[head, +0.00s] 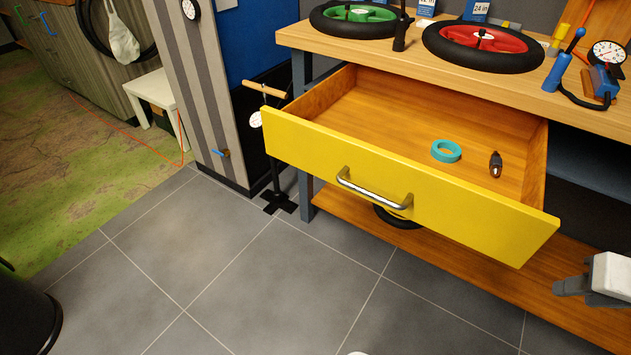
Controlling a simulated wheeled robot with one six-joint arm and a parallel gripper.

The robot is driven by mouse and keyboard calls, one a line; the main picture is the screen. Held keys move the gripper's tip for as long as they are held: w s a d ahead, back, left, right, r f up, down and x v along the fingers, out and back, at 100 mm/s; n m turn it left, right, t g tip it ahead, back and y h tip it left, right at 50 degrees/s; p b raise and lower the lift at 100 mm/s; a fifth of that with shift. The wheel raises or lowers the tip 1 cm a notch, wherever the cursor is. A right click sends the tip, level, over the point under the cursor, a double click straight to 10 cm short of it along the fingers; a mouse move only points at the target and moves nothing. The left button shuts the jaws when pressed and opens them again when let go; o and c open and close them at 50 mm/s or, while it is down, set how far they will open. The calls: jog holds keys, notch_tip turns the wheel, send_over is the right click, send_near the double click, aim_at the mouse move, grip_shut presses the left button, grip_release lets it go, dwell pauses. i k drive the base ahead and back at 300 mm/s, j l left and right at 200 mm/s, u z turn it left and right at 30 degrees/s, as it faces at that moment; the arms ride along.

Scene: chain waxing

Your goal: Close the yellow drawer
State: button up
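The yellow drawer (330,155) is pulled well out from under the wooden workbench (400,55). Its front panel carries a silver bar handle (374,189) and its wooden inside is visible. A teal ring (446,151) and a small dark object (496,164) lie in the drawer. My gripper (562,288) shows at the right edge, below and to the right of the drawer front, apart from it and from the handle. It holds nothing that I can see; its finger opening is not clear.
A wheel with a green centre (357,14) and a wheel with a red centre (486,45) lie on the bench. A floor pump (272,150) stands left of the drawer. A black bin (25,318) is at lower left. The grey tiled floor (230,270) in front is clear.

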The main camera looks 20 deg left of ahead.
aim_at(369, 133)
jog(key=j+u, duration=0.55)
jog(key=u, duration=0.15)
jog(key=k+l+u, duration=0.1)
jog(key=k+l, duration=0.2)
jog(key=l, duration=0.15)
jog(key=k+l+u, duration=0.1)
jog(key=k+l, duration=0.25)
